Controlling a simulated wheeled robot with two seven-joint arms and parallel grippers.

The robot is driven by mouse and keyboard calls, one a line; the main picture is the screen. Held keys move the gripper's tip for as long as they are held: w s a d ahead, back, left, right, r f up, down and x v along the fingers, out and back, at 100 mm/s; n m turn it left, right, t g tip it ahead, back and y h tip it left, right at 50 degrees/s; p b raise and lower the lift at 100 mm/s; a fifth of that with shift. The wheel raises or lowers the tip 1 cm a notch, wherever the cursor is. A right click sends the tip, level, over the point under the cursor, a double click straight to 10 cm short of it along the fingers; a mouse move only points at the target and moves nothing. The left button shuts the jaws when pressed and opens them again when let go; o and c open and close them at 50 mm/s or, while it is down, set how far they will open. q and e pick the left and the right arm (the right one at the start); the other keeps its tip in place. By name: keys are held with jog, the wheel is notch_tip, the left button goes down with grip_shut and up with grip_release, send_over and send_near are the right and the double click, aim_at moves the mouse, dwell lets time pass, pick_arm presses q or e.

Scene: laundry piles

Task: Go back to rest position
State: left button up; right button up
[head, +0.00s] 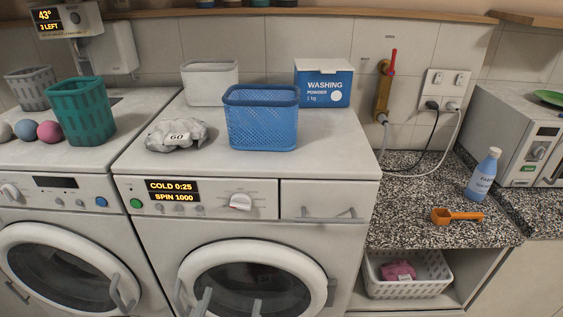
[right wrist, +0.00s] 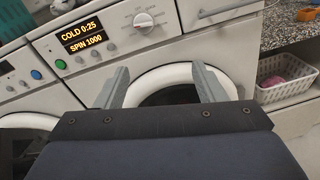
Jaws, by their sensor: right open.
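My right gripper (head: 231,302) shows at the bottom edge of the head view, in front of the right washing machine's round door (head: 259,272). Its two grey fingers stand apart with nothing between them. In the right wrist view the open gripper (right wrist: 161,84) faces the same white door ring, and I cannot tell how far off it is. My left gripper is in neither view.
On the right machine (head: 326,167) are a blue basket (head: 262,125), a grey cloth bundle (head: 176,135), a white basket (head: 210,85) and a washing powder box (head: 322,88). The speckled counter (head: 410,210) holds a bottle (head: 483,175) and orange scoop (head: 458,216).

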jog(key=w+d+f+m+g+h, duration=0.2)
jog(key=d+m+g, duration=0.4)
jog(key=d, duration=0.4)
jog(key=w+d+f+m+g+h, duration=0.25)
jog(key=d+m+g, duration=0.35)
jog(key=d, duration=0.5)
jog(key=s+d+m+y, duration=0.4)
jog(key=m+y, duration=0.1)
jog(key=m, duration=0.6)
jog(key=s+d+m+y, duration=0.3)
jog(key=s+m+y, duration=0.1)
jog(key=m, duration=0.7)
jog(key=shift+d+f+y, duration=0.2)
jog(key=shift+d+y, duration=0.15)
jog(key=shift+y, duration=0.2)
